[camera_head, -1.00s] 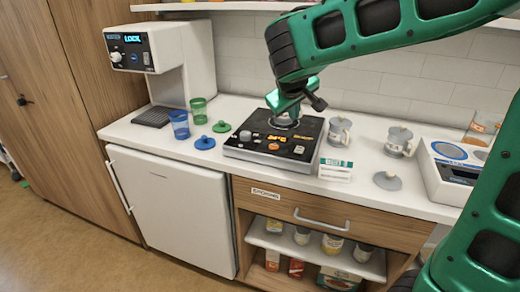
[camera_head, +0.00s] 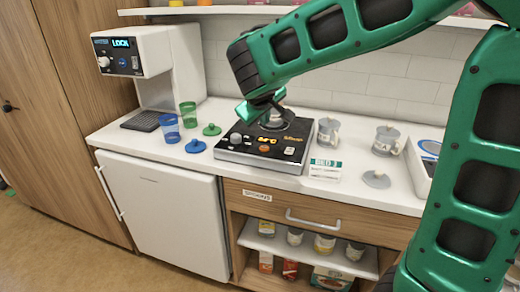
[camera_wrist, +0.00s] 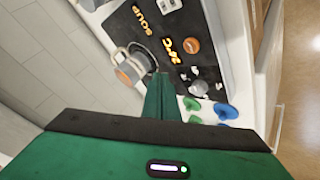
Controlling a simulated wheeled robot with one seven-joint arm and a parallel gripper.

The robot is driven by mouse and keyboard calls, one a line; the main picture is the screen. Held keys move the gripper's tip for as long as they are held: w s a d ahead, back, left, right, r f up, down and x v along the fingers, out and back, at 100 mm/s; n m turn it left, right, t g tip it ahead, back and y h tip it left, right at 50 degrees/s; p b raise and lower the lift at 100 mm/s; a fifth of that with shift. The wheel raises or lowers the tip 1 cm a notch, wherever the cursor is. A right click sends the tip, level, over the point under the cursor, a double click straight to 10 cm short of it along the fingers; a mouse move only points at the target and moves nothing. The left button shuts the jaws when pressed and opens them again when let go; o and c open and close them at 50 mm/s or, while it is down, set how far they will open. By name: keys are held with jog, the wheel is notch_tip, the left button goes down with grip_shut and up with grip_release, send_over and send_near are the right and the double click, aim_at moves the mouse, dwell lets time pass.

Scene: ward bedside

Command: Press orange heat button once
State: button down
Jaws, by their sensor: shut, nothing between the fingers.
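The black control panel (camera_head: 250,152) sits on the white counter, with glowing orange displays. A round orange button (camera_head: 264,148) is on its front part, below the middle display. It also shows in the wrist view as an orange-brown disc (camera_wrist: 192,45), uncovered. A grey metal vessel (camera_head: 273,121) stands on the back of the panel; it shows in the wrist view too (camera_wrist: 130,66). My gripper (camera_head: 272,103) is shut and empty, beside and above the vessel, behind the button. In the wrist view its fingertips (camera_wrist: 160,76) appear near the vessel, apart from the button.
Left of the panel are a blue lid (camera_head: 196,146), a green lid (camera_head: 211,129), and blue (camera_head: 169,128) and green cups (camera_head: 188,114). Right are lidded grey mugs (camera_head: 328,132), a small sign (camera_head: 325,169) and a grey lid (camera_head: 376,179). A shelf (camera_head: 220,10) runs above.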

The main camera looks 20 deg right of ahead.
aim_at(264, 150)
jog(key=shift+f, duration=3.2)
jog(key=shift+s+f, duration=0.1)
jog(key=shift+f, duration=0.1)
jog(key=shift+f, duration=0.15)
jog(key=shift+f, duration=0.45)
dwell(0.4)
jog(key=shift+r, duration=0.15)
jog(key=shift+s+r, duration=0.1)
jog(key=shift+r, duration=0.6)
jog(key=shift+r, duration=0.1)
